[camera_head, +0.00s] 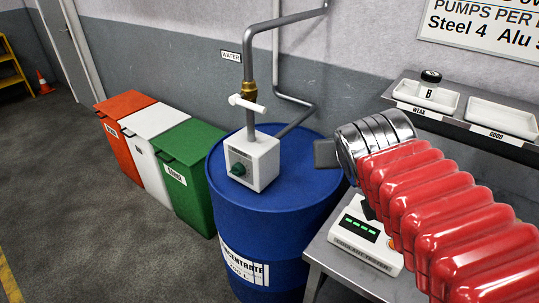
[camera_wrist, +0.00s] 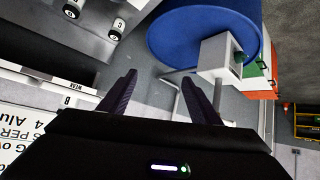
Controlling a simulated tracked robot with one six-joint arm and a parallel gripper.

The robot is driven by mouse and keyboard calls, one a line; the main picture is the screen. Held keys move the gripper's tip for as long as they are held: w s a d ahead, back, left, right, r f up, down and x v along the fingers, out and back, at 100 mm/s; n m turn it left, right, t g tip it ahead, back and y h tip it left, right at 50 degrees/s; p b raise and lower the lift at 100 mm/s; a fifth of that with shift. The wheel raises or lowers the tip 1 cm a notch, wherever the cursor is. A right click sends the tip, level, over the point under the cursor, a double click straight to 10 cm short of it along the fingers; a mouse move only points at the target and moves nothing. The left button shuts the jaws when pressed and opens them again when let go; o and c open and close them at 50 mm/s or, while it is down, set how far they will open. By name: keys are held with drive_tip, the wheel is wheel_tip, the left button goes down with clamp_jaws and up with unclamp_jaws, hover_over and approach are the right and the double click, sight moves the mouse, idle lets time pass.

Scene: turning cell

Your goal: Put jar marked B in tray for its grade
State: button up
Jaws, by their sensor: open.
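The jar marked B (camera_head: 427,91), white with a black lid, stands upright in the white tray labelled WEAK (camera_head: 450,103) on the wall shelf in the head view. The white tray labelled GOOD (camera_head: 500,113) is to its right and looks empty in the part I see. In the wrist view my gripper (camera_wrist: 160,77) is open, with nothing between its two dark fingers. In the head view my red arm and silver wrist reach over the bench beside the blue drum, apart from the jar. The B label (camera_wrist: 67,101) shows at the left of the wrist view.
A coolant tester (camera_head: 365,234) with a green display sits on the bench. The blue drum (camera_head: 270,200) carries a white pump box (camera_head: 250,160) and piping. Red, white and green bins (camera_head: 187,170) stand left. A jar marked C (camera_wrist: 117,29) shows in the wrist view.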

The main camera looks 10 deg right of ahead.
drive_tip(key=s+a+f+n+g+y, duration=0.3)
drive_tip(key=s+a+f+y, duration=0.1)
drive_tip(key=s+a+f, duration=0.5)
drive_tip(key=s+a, duration=0.1)
drive_tip(key=a, duration=0.1)
drive_tip(key=shift+s+a+f+g, duration=0.15)
drive_tip(key=shift+a+f+g, duration=0.25)
idle(0.3)
